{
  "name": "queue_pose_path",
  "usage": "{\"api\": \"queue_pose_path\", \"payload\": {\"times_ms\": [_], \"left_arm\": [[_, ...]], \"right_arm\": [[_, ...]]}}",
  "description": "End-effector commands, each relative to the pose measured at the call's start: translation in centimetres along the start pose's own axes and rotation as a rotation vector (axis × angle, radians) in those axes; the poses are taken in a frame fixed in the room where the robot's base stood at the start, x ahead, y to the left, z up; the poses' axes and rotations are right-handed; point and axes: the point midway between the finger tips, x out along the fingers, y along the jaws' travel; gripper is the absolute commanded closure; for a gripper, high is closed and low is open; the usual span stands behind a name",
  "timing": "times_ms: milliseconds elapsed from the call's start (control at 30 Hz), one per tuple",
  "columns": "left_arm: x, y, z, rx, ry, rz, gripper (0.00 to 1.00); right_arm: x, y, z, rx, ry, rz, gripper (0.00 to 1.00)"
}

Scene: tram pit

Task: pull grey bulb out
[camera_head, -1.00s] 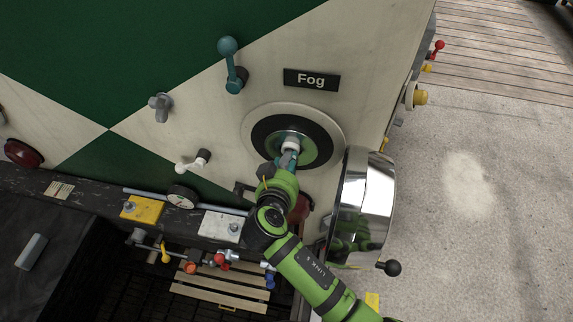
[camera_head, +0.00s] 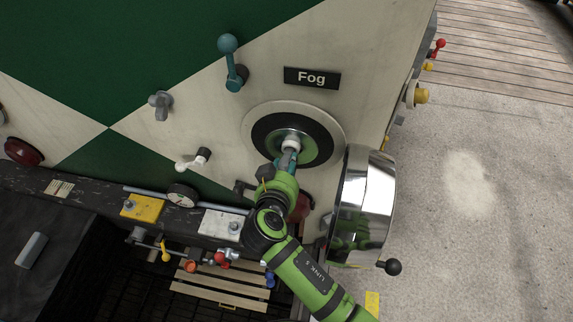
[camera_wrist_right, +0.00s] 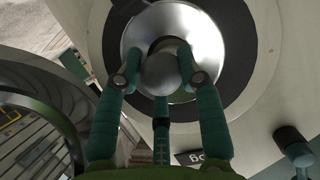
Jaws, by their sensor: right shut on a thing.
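The grey bulb (camera_head: 291,144) sits in the middle of the round lamp socket under the "Fog" sign, and looks pale in the head view. In the right wrist view the grey bulb (camera_wrist_right: 160,73) is a round ball in front of the shiny reflector (camera_wrist_right: 205,35). My right gripper (camera_head: 288,157) is shut on the bulb, and its teal fingers (camera_wrist_right: 158,75) sit around it in the wrist view. The bulb's base is hidden behind its ball. My left gripper is not in view.
An open chrome lamp cover (camera_head: 366,205) with a black knob (camera_head: 393,267) stands just right of my arm. A teal lever (camera_head: 231,62), a grey knob (camera_head: 161,104) and a white handle (camera_head: 194,160) stick out of the panel to the left.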

Motion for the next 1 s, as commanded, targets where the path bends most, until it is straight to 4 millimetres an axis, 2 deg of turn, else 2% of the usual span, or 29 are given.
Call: {"api": "queue_pose_path", "payload": {"times_ms": [1000], "left_arm": [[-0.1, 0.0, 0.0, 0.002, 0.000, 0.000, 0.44]], "right_arm": [[-1.9, -0.1, 0.8, 0.001, 0.000, -0.001, 0.94]]}}
